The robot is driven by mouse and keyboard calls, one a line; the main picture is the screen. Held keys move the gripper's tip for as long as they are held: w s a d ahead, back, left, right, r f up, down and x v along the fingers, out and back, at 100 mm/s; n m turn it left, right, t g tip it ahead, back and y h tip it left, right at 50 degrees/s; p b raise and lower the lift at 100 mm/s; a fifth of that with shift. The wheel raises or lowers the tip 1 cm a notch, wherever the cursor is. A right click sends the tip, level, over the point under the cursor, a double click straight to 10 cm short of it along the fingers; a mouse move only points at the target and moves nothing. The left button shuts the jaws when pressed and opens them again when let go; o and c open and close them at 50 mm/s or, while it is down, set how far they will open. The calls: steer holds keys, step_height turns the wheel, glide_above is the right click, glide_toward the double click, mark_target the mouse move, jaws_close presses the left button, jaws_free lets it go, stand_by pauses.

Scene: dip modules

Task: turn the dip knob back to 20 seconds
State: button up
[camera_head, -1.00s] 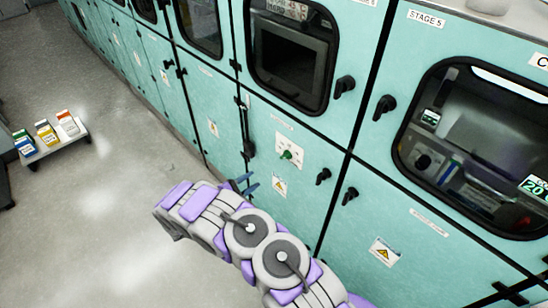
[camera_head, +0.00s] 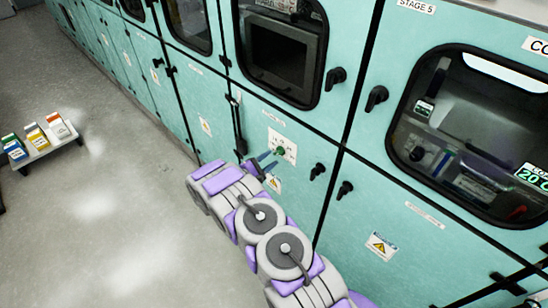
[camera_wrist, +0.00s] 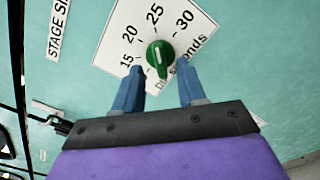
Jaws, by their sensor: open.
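The green dip knob (camera_wrist: 160,57) sits on a white dial plate (camera_wrist: 112,43) marked 15, 20, 25 and 30 with the word seconds. A pale line on the knob runs nearly upright in the wrist view, roughly toward 25. My gripper (camera_wrist: 160,67) is open, with its blue fingers spread below the knob and their tips near its lower left and lower right. I cannot tell whether a fingertip touches it. In the head view, my gripper (camera_head: 266,160) reaches the knob (camera_head: 281,151) on the teal panel.
A black door handle (camera_head: 317,171) is right of the dial, with another (camera_head: 345,189) further right. A warning label (camera_head: 273,183) is below the dial. A low stand (camera_head: 50,147) with several boxes is on the floor at left, and the floor between is clear.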

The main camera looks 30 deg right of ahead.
mark_target(276, 154)
steer(key=shift+x, duration=1.7)
steer(key=shift+c, duration=0.4)
jaws_close()
